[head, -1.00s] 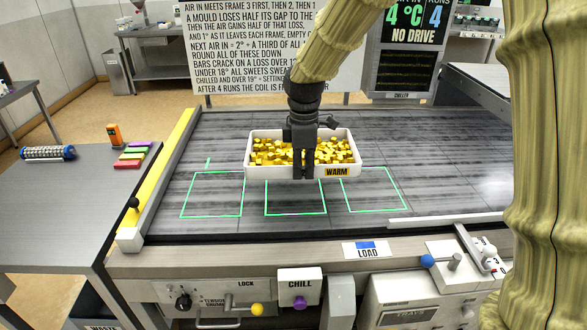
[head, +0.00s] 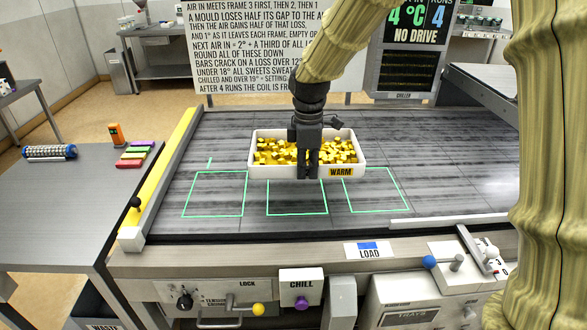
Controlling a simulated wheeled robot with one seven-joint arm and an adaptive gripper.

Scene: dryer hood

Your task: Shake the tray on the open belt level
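The white tray (head: 259,172) is filled with loose gold pieces (head: 270,151) and has a yellow WARM label on its front wall. It is over the dark belt level (head: 440,150), overlapping the far edge of the middle green outline. I cannot tell if it touches the belt. My gripper (head: 308,174) points down at the middle of the tray's front wall. Its two fingers are close together, apparently shut on the tray there. The fingers hide what lies between them.
Three green outlines (head: 297,214) mark the belt, their near parts clear. A yellow rail (head: 165,175) edges the left side. The control front carries a LOAD label (head: 367,249), a CHILL box (head: 301,288) and a blue-knobbed lever (head: 429,262). A side table (head: 70,195) stands left.

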